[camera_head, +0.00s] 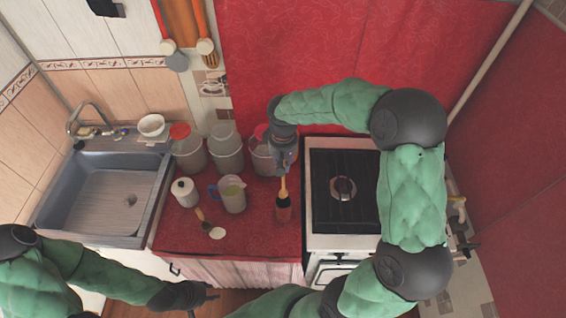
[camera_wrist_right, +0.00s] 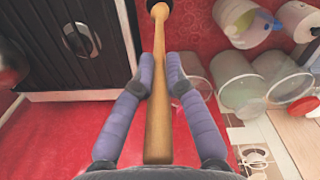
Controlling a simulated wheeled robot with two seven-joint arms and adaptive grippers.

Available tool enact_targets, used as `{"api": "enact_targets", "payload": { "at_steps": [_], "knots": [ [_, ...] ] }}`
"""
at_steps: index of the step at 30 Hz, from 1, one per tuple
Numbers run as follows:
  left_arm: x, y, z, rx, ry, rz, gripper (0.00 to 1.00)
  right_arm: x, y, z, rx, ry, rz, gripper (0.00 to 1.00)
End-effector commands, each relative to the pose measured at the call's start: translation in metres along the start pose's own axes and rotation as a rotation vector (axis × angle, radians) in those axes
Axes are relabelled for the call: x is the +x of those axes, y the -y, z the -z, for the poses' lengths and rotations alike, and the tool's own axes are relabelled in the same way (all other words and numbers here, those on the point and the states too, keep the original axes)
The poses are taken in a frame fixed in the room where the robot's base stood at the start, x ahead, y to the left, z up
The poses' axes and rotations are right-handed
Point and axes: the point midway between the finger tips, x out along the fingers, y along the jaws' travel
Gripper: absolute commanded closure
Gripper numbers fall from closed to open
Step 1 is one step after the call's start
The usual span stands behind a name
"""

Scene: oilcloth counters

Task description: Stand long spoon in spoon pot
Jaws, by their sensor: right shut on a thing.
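A long wooden spoon (camera_wrist_right: 158,90) is between the fingers of my right gripper (camera_wrist_right: 160,80), which is shut on its handle.
A white-bowled spoon (camera_head: 216,232) lies on the red counter. Several clear canisters (camera_head: 226,150), a jug (camera_head: 232,195) and a white jar (camera_head: 185,192) stand left of the pot. The stove (camera_head: 325,240) is close on the right, the sink (camera_head: 100,200) at far left.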

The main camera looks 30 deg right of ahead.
Motion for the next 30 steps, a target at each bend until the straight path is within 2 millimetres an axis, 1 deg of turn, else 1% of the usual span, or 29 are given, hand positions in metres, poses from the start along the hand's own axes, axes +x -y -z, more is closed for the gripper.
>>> {"api": "enact_targets", "payload": {
  "at_steps": [1, 30],
  "knots": [
    [0.004, 0.002, 0.000, 0.000, 0.000, 0.000, 0.65, 0.006, 0.000, 0.000, 0.000, 0.000, 0.000, 1.00],
    [0.048, 0.017, 0.002, 0.000, 0.000, 0.000, 0.65, 0.072, 0.000, 0.000, 0.000, -0.001, 0.000, 1.00]
  ]
}}
